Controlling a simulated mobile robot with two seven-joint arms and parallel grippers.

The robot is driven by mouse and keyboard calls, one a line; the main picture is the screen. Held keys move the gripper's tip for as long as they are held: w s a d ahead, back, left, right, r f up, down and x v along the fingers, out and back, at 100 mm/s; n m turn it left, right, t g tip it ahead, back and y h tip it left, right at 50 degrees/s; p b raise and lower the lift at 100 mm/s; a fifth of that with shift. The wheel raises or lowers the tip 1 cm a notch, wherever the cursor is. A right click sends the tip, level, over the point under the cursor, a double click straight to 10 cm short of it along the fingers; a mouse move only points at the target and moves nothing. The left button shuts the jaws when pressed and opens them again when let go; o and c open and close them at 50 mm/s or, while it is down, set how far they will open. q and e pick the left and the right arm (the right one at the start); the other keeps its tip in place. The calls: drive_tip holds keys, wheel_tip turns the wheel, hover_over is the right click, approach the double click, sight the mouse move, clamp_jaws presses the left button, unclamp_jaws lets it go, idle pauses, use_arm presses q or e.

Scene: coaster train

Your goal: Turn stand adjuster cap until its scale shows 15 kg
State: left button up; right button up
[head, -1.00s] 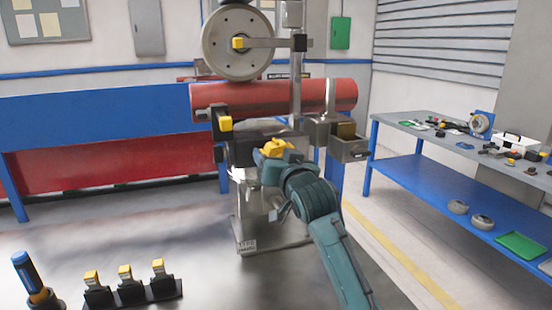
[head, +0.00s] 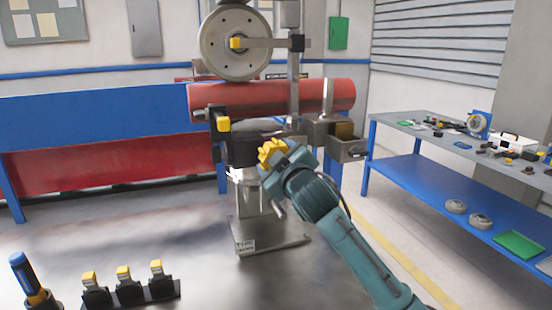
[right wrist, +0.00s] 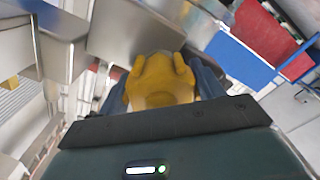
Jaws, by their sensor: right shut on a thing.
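The yellow lobed adjuster cap (head: 271,151) is at the front of the metal stand (head: 252,210), below the red cylinder. My right gripper (head: 280,160) is shut on the cap. My left gripper is not in view.
The red cylinder (head: 270,95) lies across the stand, with a grey wheel (head: 236,55) above it. A small open metal box (head: 345,148) is right of the cap. Yellow-topped black pieces (head: 124,285) stand in front. A blue workbench (head: 400,172) is at right.

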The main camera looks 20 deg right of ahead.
drive_tip(key=n, duration=0.6)
drive_tip(key=shift+d, duration=0.1)
drive_tip(key=n, duration=0.5)
drive_tip(key=shift+r+n, duration=0.2)
drive_tip(key=shift+n, duration=0.2)
drive_tip(key=n, duration=0.6)
drive_tip(key=shift+r, duration=0.15)
drive_tip(key=shift+n, duration=2.8)
drive_tip(key=shift+a, duration=0.2)
drive_tip(key=o, duration=1)
drive_tip(key=shift+r, duration=0.1)
drive_tip(key=shift+s, duration=0.1)
